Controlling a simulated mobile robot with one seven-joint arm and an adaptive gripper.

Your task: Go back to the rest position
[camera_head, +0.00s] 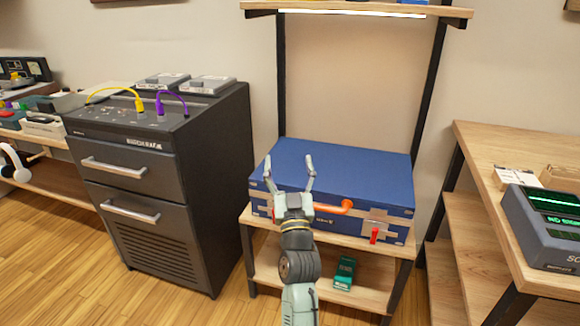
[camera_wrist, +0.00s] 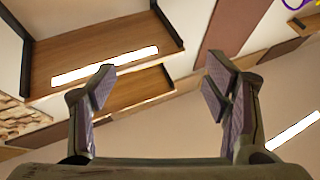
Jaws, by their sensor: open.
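My gripper (camera_head: 290,170) is open and empty. In the head view it points up, in front of the blue case (camera_head: 350,165), and hides part of the case's front. I cannot tell whether it touches the case. In the wrist view my gripper's two fingers (camera_wrist: 165,90) stand wide apart with nothing between them. The wrist camera looks up at the wall, a wooden shelf underside (camera_wrist: 95,50) and a light strip (camera_wrist: 105,66).
The blue case lies on a wooden shelf (camera_head: 340,237), with an orange handle (camera_head: 333,207) at its front. A black drawer cabinet (camera_head: 160,180) stands left. A wooden table (camera_head: 490,145) with a grey device (camera_head: 545,228) is right. A green item (camera_head: 344,272) sits below.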

